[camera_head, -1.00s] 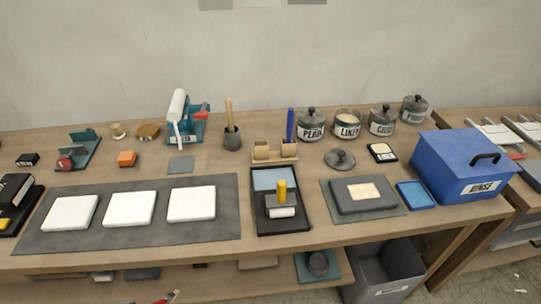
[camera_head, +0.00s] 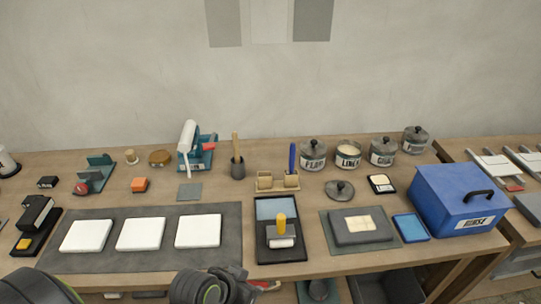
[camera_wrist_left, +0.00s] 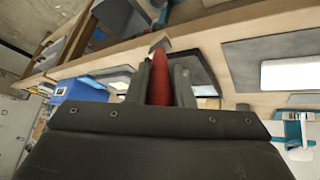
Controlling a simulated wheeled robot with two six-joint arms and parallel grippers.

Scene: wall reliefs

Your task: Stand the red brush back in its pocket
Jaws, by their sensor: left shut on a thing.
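My left gripper (camera_head: 238,284) is at the bottom of the head view, in front of the bench's near edge. It is shut on the red brush (camera_head: 266,285), of which only a short red piece shows beside the fingers. In the left wrist view the red brush (camera_wrist_left: 160,78) lies between the two fingers. The wooden holder (camera_head: 278,189) on the bench has two box-like pockets. A blue brush (camera_head: 292,157) stands upright at the right pocket. No brush shows in the left pocket (camera_head: 264,180). My right gripper is not in view.
A black tray (camera_head: 261,255) with a yellow-handled roller lies in front of the holder. White slabs (camera_head: 141,233) lie on a grey mat, and a blue box (camera_head: 460,205) stands at right.

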